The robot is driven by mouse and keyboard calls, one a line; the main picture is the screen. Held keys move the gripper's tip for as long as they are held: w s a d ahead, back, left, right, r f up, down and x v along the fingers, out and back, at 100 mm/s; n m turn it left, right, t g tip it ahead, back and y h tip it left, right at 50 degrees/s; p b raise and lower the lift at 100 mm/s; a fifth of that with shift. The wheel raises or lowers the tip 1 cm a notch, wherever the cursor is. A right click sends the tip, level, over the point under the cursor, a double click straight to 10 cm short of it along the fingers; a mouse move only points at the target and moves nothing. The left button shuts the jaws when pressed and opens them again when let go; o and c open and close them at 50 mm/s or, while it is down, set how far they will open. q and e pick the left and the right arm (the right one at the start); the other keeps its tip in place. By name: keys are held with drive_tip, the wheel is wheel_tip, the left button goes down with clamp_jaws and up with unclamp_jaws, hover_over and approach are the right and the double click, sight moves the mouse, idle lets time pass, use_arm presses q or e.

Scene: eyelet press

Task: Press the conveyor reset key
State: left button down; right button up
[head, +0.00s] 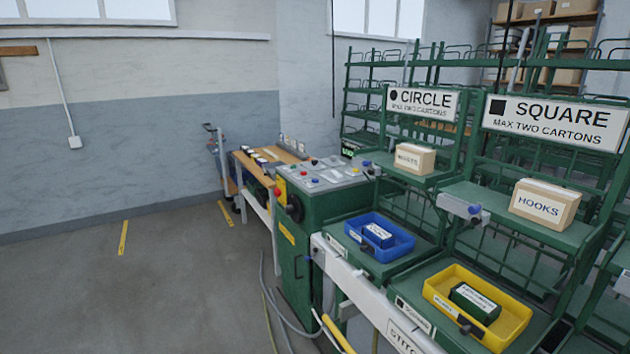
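A green control cabinet (300,235) stands in the middle of the head view. Its sloped grey top panel (345,177) carries several small coloured buttons and pale labels. Red, green and blue ones show, but the lettering is too small to read, so I cannot tell which is the conveyor reset key. A yellow plate (280,190) with a red button and a black round knob (294,208) are on the cabinet's left face. Neither of my grippers is in view.
Green racks with CIRCLE (422,103) and SQUARE (555,122) signs stand right, holding cartons, a blue tray (402,246) and a yellow tray (512,328). A wooden bench (262,160) stands behind the cabinet. Cables lie before it. The floor (120,285) left is clear.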

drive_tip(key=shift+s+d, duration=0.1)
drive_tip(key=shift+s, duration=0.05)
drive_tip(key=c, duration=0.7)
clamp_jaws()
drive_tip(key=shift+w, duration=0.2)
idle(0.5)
